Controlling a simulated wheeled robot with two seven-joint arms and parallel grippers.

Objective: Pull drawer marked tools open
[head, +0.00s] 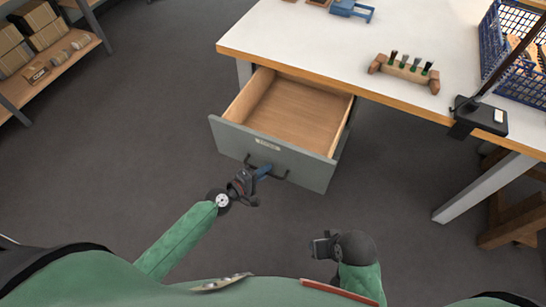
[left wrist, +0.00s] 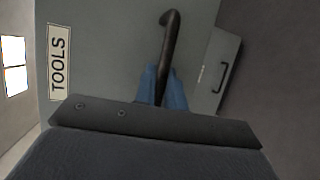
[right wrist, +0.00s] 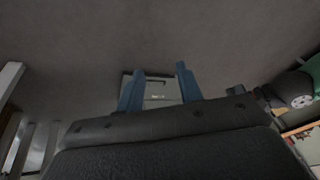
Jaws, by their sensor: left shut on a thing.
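The grey drawer (head: 222,133) stands pulled out from under the workbench, and its bare wooden inside (head: 295,108) shows empty. Its front carries a label (head: 267,144), which reads TOOLS in the left wrist view (left wrist: 59,62). A dark bar handle (head: 280,175) is on the drawer front; it also shows in the left wrist view (left wrist: 170,42). My left gripper (head: 264,171) is at the handle, its blue fingers shut on the bar. My right gripper (head: 318,246) is apart from the drawer; the right wrist view shows its two blue fingers (right wrist: 159,90) spread and empty.
The white workbench top (head: 320,45) holds a wooden rack with several brushes (head: 404,70), a blue basket (head: 515,70) and a blue clamp-like tool (head: 351,10). A shelf with boxes (head: 40,40) stands at the far left. The floor in front is clear.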

